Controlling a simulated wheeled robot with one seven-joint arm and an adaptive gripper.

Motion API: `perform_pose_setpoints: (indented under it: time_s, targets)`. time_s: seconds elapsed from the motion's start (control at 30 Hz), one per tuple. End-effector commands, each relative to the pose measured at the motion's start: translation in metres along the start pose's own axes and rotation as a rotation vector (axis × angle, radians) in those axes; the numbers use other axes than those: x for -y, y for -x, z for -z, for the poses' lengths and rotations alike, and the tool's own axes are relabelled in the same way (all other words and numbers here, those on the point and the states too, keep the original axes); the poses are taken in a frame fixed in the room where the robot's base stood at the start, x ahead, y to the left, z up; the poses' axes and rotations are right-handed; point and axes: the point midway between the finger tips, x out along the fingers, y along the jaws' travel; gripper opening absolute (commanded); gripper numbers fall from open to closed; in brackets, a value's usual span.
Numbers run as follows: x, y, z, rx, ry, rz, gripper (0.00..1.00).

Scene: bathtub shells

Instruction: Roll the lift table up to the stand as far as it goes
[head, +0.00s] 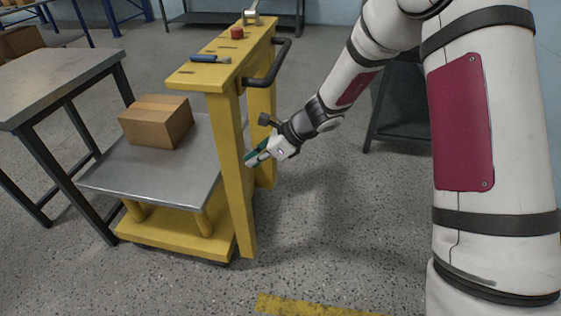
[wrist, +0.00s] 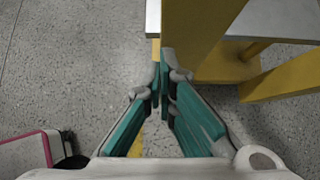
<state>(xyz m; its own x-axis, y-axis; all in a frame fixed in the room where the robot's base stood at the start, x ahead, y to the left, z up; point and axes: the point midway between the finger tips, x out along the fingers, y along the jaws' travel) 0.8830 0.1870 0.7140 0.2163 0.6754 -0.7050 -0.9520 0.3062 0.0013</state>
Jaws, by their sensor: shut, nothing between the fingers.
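The lift table has a grey platform (head: 150,180), a yellow base and a tall yellow handle frame (head: 229,150) with a dark bar handle (head: 268,65). A cardboard box (head: 156,121) lies on the platform. The stand (head: 55,85), a grey-topped table with dark legs, is at the left. The platform's left edge is close to its legs; I cannot tell if they touch. My gripper (head: 257,157) is shut and empty at the right side of the handle frame, below the handle. In the wrist view my gripper (wrist: 164,84) points at a yellow post (wrist: 190,35); contact is unclear.
A blue-handled tool (head: 205,59) and a red button (head: 237,33) are on the frame's yellow top. Yellow floor tape (head: 310,305) lies in front. A dark-legged table (head: 400,110) stands behind my arm. The speckled floor right of the lift table is clear.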

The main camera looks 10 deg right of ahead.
Motion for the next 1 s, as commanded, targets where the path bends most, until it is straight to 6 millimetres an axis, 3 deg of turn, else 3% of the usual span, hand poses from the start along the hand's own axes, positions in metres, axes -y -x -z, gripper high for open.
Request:
perform_pose_setpoints:
  time_s: [0.2, 0.4, 1.0]
  targets:
    - [0.000, -0.027, -0.028, -0.001, 0.000, 0.000, 0.00]
    - [0.001, -0.040, -0.039, -0.002, -0.002, 0.002, 0.00]
    - [0.000, -0.044, -0.045, 0.002, 0.001, 0.000, 0.00]
